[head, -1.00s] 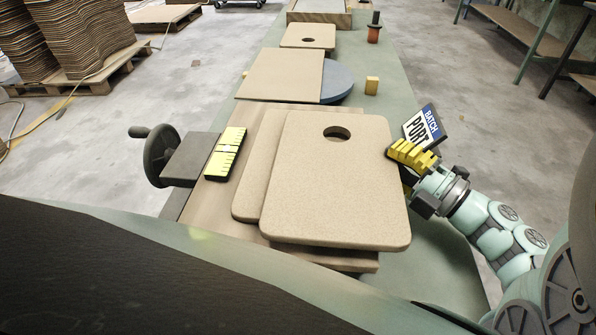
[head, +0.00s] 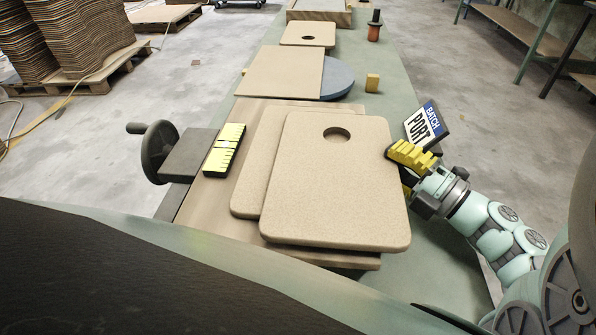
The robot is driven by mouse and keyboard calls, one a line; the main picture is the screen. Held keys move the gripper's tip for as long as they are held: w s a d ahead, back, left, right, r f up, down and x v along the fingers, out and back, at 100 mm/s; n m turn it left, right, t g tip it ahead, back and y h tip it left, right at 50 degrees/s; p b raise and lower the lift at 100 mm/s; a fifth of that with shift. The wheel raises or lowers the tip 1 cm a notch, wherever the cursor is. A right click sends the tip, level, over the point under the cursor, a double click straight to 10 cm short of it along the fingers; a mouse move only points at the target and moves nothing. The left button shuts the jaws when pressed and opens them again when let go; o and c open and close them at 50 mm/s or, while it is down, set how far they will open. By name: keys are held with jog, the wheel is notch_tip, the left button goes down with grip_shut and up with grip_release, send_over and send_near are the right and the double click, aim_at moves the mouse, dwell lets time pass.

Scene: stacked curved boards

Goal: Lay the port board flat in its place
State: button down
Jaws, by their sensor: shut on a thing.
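The port board (head: 335,190) is a tan, rounded-corner board with one round hole near its far end. It is topmost, set to the right of a similar board (head: 247,190) and overlapping most of it. Whether it touches that board everywhere or is slightly tilted, I cannot tell. My gripper (head: 403,164), with yellow fingers, is at the port board's far right edge and shut on it. The lower finger is partly hidden. A sign reading "BATCH PORT" (head: 425,124) stands just behind my gripper. A wider brown base board (head: 335,259) shows beneath the stack.
A yellow scale plate (head: 225,150) and a dark handwheel (head: 158,152) are at the left.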

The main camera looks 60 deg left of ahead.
jog(key=c, duration=1.2)
grip_release()
jog(key=shift+f, duration=0.15)
jog(key=shift+v, duration=3.05)
jog(key=o, duration=0.7)
